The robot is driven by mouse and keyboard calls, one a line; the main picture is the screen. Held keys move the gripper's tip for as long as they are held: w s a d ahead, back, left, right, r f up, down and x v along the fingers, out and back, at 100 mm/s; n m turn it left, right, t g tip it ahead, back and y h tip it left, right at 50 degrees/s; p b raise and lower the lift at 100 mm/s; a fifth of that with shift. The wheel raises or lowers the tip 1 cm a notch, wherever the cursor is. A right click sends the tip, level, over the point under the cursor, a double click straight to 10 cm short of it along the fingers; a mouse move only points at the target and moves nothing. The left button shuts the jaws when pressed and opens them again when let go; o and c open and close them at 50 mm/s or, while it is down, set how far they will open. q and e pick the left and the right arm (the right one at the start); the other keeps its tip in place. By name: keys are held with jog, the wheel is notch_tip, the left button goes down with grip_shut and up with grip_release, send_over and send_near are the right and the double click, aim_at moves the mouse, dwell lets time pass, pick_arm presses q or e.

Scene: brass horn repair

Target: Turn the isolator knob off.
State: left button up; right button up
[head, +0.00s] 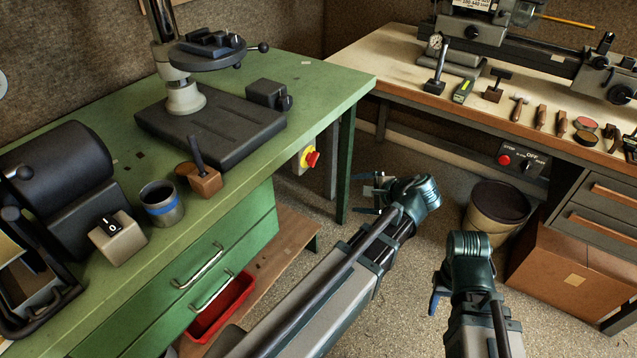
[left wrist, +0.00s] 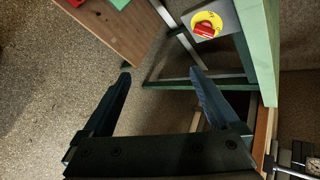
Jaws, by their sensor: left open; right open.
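The isolator knob (head: 312,159) is a red handle on a yellow disc. It sits on a grey box at the end of the green bench, below the top. It also shows in the left wrist view (left wrist: 204,30), at the upper right beyond my fingertips; its exact setting is hard to read. My left gripper (head: 370,193) is open and empty, to the right of the knob and apart from it. Its two spread fingers show in the left wrist view (left wrist: 160,76). My right gripper (head: 436,292) is low at the right, largely hidden behind its wrist, open, and far from the knob.
The green bench (head: 330,78) and its leg (head: 346,165) stand close to the knob. A STOP/OFF switch panel (head: 522,162) is on the wooden bench (head: 400,70). A bin (head: 490,215) and cardboard box (head: 570,265) stand at right. Open floor lies between the benches.

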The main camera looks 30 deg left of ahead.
pick_arm(q)
jog(key=w+a+f+m+t+y+b, duration=0.2)
jog(key=w+a+m+y+b, duration=0.15)
jog(key=w+a+b, duration=0.25)
jog(key=b, duration=0.4)
send_near(316, 160)
jog(key=shift+y, duration=0.35)
jog(key=x, duration=0.7)
jog(key=shift+w+a+f, duration=0.2)
jog(key=shift+a+f, duration=0.05)
jog(key=shift+f, duration=0.2)
jog(key=shift+w+a+f, duration=0.1)
jog(key=shift+w+a, duration=0.1)
jog(key=shift+a, duration=0.4)
pick_arm(e)
notch_tip(316, 160, down, 12)
jog(key=shift+f, duration=0.2)
pick_arm(q)
jog(key=c, duration=1.4)
pick_arm(e)
jog(key=shift+f, duration=0.1)
